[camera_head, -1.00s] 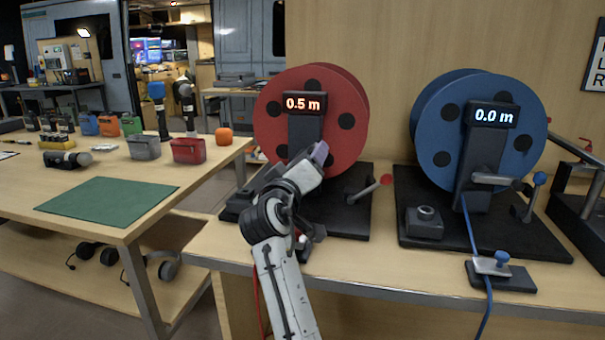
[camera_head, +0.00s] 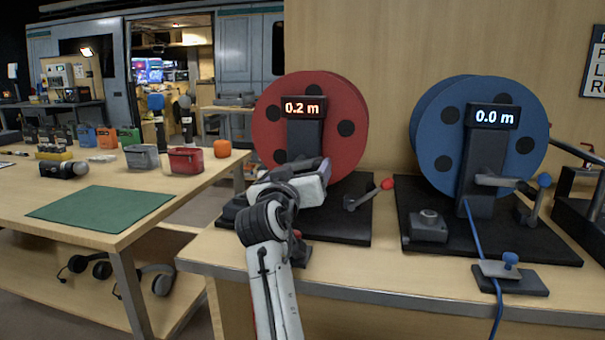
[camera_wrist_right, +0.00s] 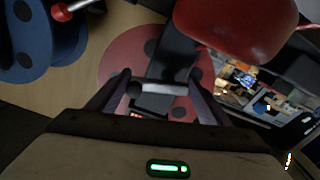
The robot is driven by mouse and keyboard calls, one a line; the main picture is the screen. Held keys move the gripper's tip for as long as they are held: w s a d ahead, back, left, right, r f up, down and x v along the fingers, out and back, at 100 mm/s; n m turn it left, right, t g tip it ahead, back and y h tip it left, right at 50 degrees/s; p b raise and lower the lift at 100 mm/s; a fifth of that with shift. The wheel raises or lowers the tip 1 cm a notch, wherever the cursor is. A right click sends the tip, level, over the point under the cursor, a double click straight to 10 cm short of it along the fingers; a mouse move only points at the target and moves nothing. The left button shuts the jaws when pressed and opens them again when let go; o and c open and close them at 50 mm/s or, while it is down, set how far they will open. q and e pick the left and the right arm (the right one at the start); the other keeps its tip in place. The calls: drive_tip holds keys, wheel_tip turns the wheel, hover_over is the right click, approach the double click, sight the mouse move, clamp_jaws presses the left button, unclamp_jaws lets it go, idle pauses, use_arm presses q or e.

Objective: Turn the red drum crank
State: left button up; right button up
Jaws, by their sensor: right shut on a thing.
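The red drum (camera_head: 330,150) stands upright on a black base, and its display (camera_head: 303,107) reads 0.2 m. My right gripper (camera_head: 322,176) is in front of the drum's lower middle, shut on the drum's crank. In the head view the gripper hides the crank. The right wrist view shows the grey crank arm (camera_wrist_right: 165,88) between the two fingers of the gripper (camera_wrist_right: 165,98), with the red drum (camera_wrist_right: 122,62) behind it. My left gripper is not in view.
A lever with a red knob (camera_head: 387,184) stands right of the gripper. The blue drum (camera_head: 440,125), showing 0.0 m, is farther right. A large red rounded thing (camera_wrist_right: 240,25) is close in the wrist view. A side table at left holds a green mat (camera_head: 100,208).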

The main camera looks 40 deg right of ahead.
drive_tip(key=shift+f, duration=0.1)
drive_tip(key=o, duration=1)
drive_tip(key=shift+o, duration=0.2)
drive_tip(key=shift+r, duration=0.4)
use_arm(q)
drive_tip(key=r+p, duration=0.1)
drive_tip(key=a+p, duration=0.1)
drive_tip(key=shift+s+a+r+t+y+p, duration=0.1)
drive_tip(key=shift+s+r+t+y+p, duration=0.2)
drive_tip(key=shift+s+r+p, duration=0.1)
use_arm(e)
wheel_tip(320, 180, up, 9)
drive_tip(key=shift+r, duration=0.15)
drive_tip(key=shift+a, duration=0.1)
